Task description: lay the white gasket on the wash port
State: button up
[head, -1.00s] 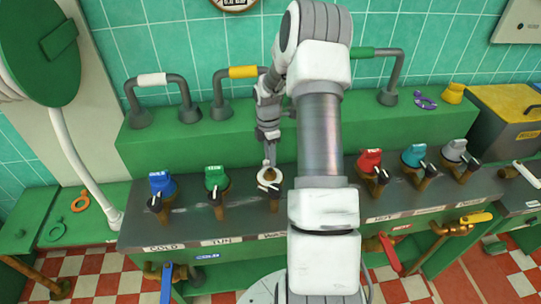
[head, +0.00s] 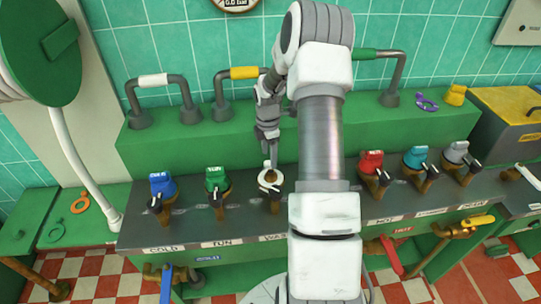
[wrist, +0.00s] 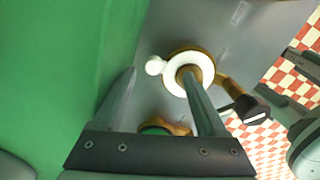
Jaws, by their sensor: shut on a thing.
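The white gasket (wrist: 168,82) is a ring with a small round tab. In the wrist view it surrounds or overlies the round brass top of the wash port (wrist: 208,54). In the head view the gasket (head: 280,183) shows at the port below my gripper (head: 269,161). My gripper (wrist: 158,70) points down and is shut on the gasket. In the wrist view one finger passes over the ring's centre and the tab lies between the fingertips. I cannot tell whether the ring touches the port or hovers just above it.
Blue (head: 162,185) and green (head: 217,179) capped ports stand left of the wash port. Red (head: 371,162), teal (head: 414,159) and grey (head: 456,152) ones stand right. An orange ring (head: 80,203) lies at far left, a purple one (head: 426,103) at back right.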

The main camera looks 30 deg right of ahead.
jog(key=shift+s+r, duration=0.15)
jog(key=shift+r, duration=1.1)
notch_tip(320, 180, up, 15)
jog(key=p, duration=0.1)
jog(key=shift+a, duration=0.2)
